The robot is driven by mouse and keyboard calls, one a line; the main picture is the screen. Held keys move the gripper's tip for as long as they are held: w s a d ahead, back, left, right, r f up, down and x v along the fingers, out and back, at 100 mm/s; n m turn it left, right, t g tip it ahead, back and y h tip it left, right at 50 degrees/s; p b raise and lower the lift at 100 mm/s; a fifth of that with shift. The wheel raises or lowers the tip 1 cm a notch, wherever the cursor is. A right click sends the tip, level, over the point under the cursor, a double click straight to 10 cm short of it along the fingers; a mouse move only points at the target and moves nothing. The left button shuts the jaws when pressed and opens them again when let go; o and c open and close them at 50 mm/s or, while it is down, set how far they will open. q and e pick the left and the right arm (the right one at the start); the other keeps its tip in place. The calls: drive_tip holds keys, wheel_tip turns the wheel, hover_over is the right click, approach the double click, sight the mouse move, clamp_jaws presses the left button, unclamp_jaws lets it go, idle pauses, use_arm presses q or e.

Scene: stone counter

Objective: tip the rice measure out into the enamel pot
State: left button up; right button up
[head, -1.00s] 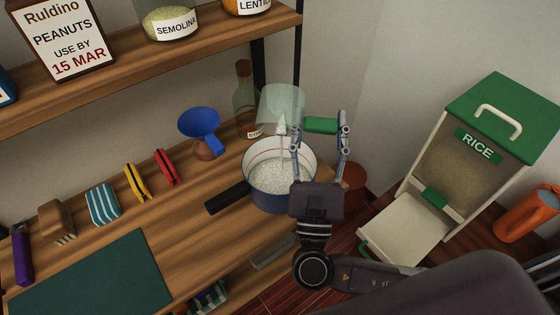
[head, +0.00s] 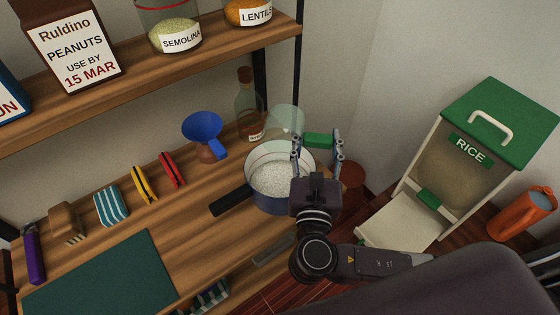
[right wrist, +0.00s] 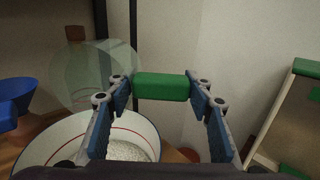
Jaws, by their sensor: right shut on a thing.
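The rice measure is a clear cup (head: 286,121) with a green handle (head: 319,140). My right gripper (head: 318,147) is shut on that handle. The cup hangs tilted over the far side of the enamel pot and looks empty, with no stream of grains showing. The enamel pot (head: 267,197) is blue outside and white inside with a red line, and holds white rice (head: 283,180). In the right wrist view the handle (right wrist: 162,87) sits between the fingers, the see-through cup (right wrist: 92,78) left of it, the pot (right wrist: 143,128) below. My left gripper is out of view.
A bottle (head: 247,112) and a blue funnel (head: 203,127) stand behind the pot, whose black handle (head: 231,198) points left. A rice bin (head: 465,165) with a green lid stands right. A green mat (head: 100,280) lies front left. A shelf (head: 200,65) overhangs the back.

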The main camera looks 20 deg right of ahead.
drive_tip(key=shift+w+r+g, duration=0.15)
drive_tip(key=shift+r+g, duration=0.1)
drive_tip(key=shift+g, duration=0.05)
drive_tip(key=shift+w+d+f+g+y+p, duration=0.25)
drive_tip(key=shift+g+y+p, duration=0.25)
drive_tip(key=shift+g+p, duration=0.25)
drive_tip(key=w+d+g+y+p, duration=0.4)
drive_tip(key=w+g+p, duration=0.5)
drive_tip(key=g+p, duration=0.5)
drive_tip(key=shift+w+r+g+y+p, duration=0.15)
drive_tip(key=shift+r+g+y+p, duration=0.25)
drive_tip(key=shift+y+p, duration=0.55)
idle(0.5)
idle(0.8)
drive_tip(key=shift+a+m+b, duration=0.1)
drive_tip(key=shift+m+b, duration=0.2)
